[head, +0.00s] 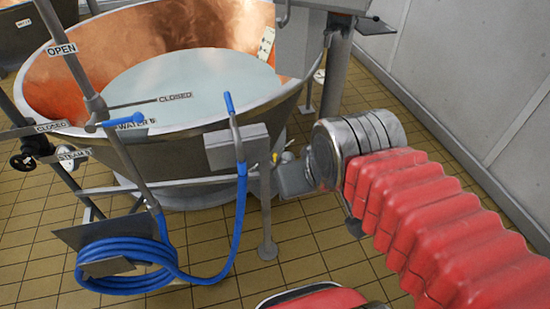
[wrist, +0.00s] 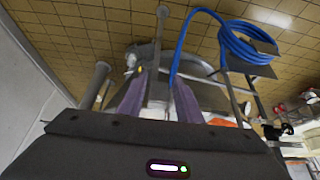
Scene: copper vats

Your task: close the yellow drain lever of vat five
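The vat (head: 205,150), with a copper inside and pale liquid, fills the upper left of the head view. A sign by it reads WATER 5. A small yellow piece, apparently the drain lever (head: 274,157), shows low at the vat's right side, behind a leg. It is too small to tell its setting. A yellow spot also shows in the wrist view (wrist: 140,70), beyond my fingers. My gripper (wrist: 158,98) has its two purple fingers apart with nothing seen held between them. In the head view my gripper's grey body is just right of the yellow piece; its fingertips are unclear.
A blue hose (head: 130,255) hangs coiled at the front left, its nozzle by a grey box (head: 236,147). A steel leg (head: 266,210) stands left of my gripper. A pale wall (head: 480,90) runs along the right. Tiled floor is open between.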

